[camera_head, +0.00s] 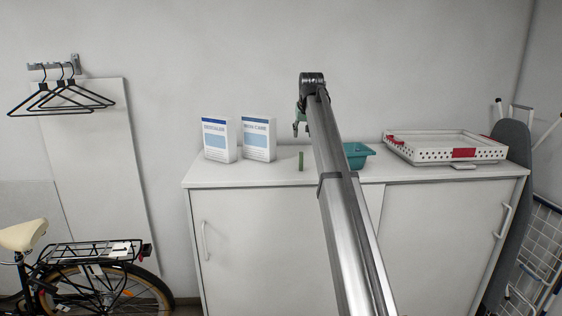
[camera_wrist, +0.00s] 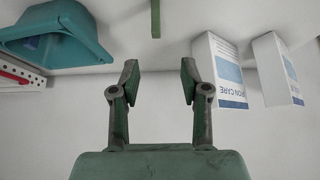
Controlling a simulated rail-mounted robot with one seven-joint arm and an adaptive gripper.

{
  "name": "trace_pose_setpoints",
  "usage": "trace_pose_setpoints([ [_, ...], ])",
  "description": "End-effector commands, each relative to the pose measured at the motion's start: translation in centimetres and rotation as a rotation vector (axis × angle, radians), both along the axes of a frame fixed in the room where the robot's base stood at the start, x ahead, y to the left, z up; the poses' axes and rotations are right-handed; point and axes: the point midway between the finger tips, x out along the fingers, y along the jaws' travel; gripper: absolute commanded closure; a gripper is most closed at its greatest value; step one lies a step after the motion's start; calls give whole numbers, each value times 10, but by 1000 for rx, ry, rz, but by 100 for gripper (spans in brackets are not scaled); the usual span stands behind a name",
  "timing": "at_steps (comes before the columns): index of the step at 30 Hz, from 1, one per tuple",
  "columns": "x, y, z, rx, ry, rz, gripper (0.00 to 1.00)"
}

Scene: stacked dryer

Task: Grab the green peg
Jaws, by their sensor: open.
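The green peg (camera_head: 301,161) stands upright on the white cabinet top in the head view, between the two boxes and my arm. In the wrist view the green peg (camera_wrist: 155,18) shows at the top edge, cut off by the frame, roughly in line with the gap between my fingers. My gripper (camera_wrist: 160,75) is open and empty, and apart from the peg. In the head view my gripper (camera_head: 298,130) is partly hidden behind my arm and sits above the cabinet near the peg.
Two white and blue boxes (camera_head: 219,139) (camera_head: 257,139) stand left of the peg. A teal basin (camera_head: 358,154) is right of my arm, with a white perforated tray (camera_head: 484,154) farther right. The wall is behind the cabinet (camera_head: 258,245). The cabinet top by the peg is clear.

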Motion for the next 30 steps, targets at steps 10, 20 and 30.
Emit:
trace_pose_setpoints([
  [10, 32, -1, -49, -5, 4, 3, 54],
  [20, 60, -1, -92, -6, 2, 2, 54],
  [30, 71, 0, -107, -6, 3, 2, 54],
])
